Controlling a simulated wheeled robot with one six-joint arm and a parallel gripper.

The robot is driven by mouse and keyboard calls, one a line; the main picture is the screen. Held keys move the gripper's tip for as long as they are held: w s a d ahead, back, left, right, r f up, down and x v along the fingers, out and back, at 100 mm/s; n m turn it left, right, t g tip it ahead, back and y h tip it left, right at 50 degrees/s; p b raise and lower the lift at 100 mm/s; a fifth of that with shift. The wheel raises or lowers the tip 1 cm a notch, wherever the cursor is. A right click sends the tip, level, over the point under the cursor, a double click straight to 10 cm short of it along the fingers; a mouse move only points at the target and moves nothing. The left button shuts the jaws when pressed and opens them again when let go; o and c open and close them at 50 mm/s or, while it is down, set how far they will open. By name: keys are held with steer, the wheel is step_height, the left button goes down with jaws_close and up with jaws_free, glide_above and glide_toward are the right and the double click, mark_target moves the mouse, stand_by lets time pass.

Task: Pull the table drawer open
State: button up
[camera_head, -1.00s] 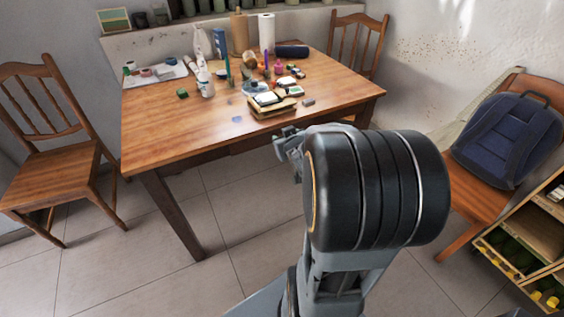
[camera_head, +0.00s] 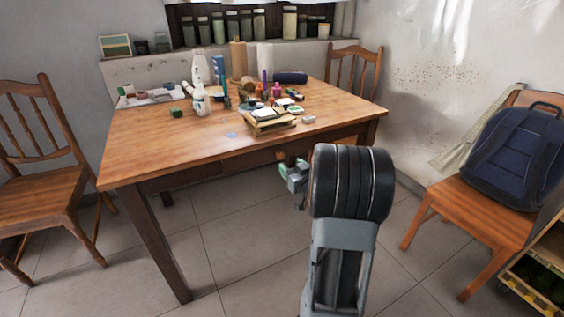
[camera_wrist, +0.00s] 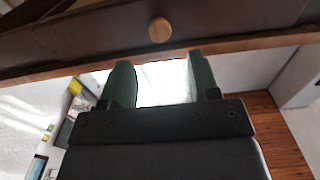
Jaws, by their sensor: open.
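The wooden table (camera_head: 165,143) stands ahead with its dark front below the top. In the wrist view the drawer front (camera_wrist: 95,32) is a dark brown panel with a round wooden knob (camera_wrist: 160,30). My gripper (camera_wrist: 163,78) is open, with its two green fingers apart and nothing between them. The knob lies beyond the fingertips, in line with the gap between them, and is not touched. In the head view my gripper (camera_head: 294,175) is just in front of the table's front, partly hidden by my arm. The drawer looks closed.
A wooden chair (camera_head: 40,185) is at the left, another (camera_head: 355,72) behind the table. A chair at the right holds a blue backpack (camera_head: 518,155). The tiled floor (camera_head: 235,235) before the table is clear.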

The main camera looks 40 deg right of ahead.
mark_target(281, 156)
steer(key=shift+w+d+b, duration=0.25)
steer(key=shift+w+b, duration=0.05)
steer(key=shift+w, duration=1.3)
steer(key=shift+w+d+b, duration=0.2)
steer(key=shift+w+b, duration=0.05)
steer(key=shift+w, duration=1.3)
steer(key=shift+c, duration=0.5)
